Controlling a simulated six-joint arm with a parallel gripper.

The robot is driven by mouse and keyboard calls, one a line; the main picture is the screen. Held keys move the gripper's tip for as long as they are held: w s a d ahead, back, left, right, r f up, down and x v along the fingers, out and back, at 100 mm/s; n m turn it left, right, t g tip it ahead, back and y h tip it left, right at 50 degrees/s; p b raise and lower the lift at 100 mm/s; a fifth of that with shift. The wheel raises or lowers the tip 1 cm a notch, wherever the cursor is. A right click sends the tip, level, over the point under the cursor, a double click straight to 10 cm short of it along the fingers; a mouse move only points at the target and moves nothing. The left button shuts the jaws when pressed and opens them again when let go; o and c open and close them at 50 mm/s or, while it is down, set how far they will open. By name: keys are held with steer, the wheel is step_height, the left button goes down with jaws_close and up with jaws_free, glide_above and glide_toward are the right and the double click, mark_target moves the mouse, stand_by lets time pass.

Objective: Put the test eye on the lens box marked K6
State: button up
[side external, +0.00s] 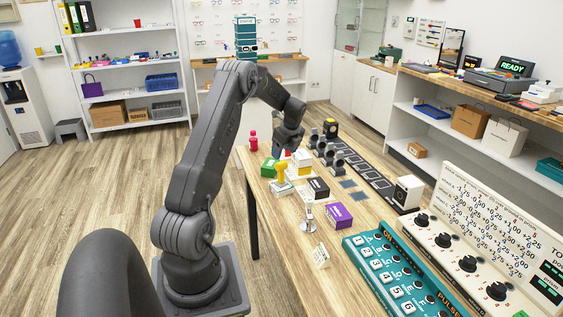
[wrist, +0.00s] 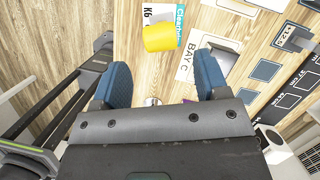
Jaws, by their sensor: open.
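A yellow cylinder (wrist: 163,38), probably the test eye, shows ahead of my gripper in the wrist view. It overlaps a white and teal box marked K6 (wrist: 148,13). In the side view the yellow piece (side external: 281,171) appears to stand on that white and teal box (side external: 281,188); exact contact cannot be told. My gripper (wrist: 161,76) is open, its two blue fingers wide apart with nothing between them. The yellow piece lies beyond the fingertips. In the side view my gripper (side external: 284,152) is above and close to the yellow piece.
Several dark round stands (side external: 329,158) are behind to the right. A teal button panel (side external: 393,280) and a white speaker-like box (side external: 408,192) flank the bench's right.

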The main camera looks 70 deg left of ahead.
steer(key=w+d+r+n+t, duration=0.2)
steer(key=w+d+r, duration=0.2)
steer(key=d+r, duration=0.7)
steer(key=s+d+r+n+t, duration=0.1)
steer(key=d+r+n, duration=0.15)
steer(key=d, duration=0.55)
steer(key=s+d+r+n+t, duration=0.15)
steer(key=d+r, duration=0.25)
steer(key=d, duration=0.4)
steer(key=s+d+n+t+h, duration=0.1)
steer(key=s+d+n, duration=0.2)
steer(key=s+d, duration=0.4)
steer(key=s+d+n+t+h, duration=0.1)
steer(key=s+d+n, duration=0.3)
steer(key=s+d, duration=0.4)
steer(key=d+h, duration=0.1)
steer(key=d, duration=0.4)
steer(key=shift+d+r+n, duration=0.15)
steer(key=shift+d+n, duration=0.15)
steer(key=shift+d, duration=0.05)
